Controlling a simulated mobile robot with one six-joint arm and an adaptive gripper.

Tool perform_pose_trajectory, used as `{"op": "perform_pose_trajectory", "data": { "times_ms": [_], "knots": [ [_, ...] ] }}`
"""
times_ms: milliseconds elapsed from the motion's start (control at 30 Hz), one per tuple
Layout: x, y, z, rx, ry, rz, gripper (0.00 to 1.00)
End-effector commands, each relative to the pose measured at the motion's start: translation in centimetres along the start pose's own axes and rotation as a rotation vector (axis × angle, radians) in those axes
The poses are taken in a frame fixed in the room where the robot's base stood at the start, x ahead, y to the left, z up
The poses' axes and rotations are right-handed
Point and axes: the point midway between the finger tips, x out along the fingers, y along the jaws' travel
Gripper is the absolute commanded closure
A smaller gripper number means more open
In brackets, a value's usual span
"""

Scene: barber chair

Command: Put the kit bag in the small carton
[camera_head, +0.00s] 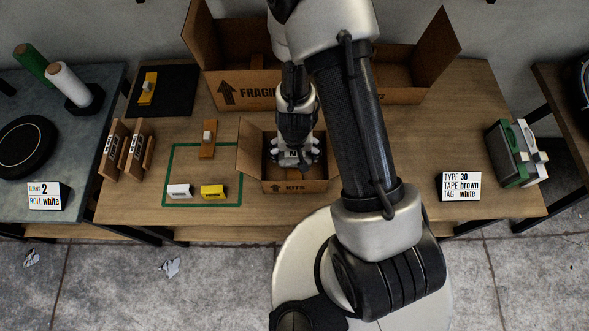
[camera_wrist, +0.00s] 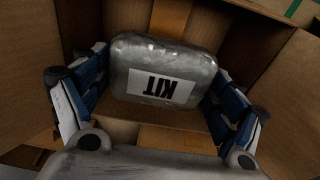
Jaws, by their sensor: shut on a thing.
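The kit bag (camera_wrist: 163,72) is a silvery grey pouch with a white label reading KIT. It sits between the fingers of my gripper (camera_wrist: 155,100), which is shut on it. The small carton (camera_head: 303,186) is an open brown box marked KITS, near the front middle of the table. In the head view my gripper (camera_head: 294,155) points down at the carton's opening, with the bag partly hidden under it. The wrist view shows carton walls around the bag. I cannot tell whether the bag touches the carton floor.
A sign (camera_head: 461,186) and green-white cases (camera_head: 512,152) are at right.

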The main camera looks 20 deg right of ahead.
Motion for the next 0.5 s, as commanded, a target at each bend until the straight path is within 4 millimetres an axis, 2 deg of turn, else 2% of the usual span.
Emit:
{"op": "perform_pose_trajectory", "data": {
  "times_ms": [33,100,367,500],
  "knots": [
    [1.8,0.0,0.2,-0.001,0.000,0.001,0.43],
    [2.8,0.0,0.4,-0.001,0.000,0.000,0.43],
    [4.4,0.0,0.6,0.000,0.002,0.000,0.43],
    [6.6,0.0,1.0,0.000,-0.001,0.001,0.43]
  ]
}}
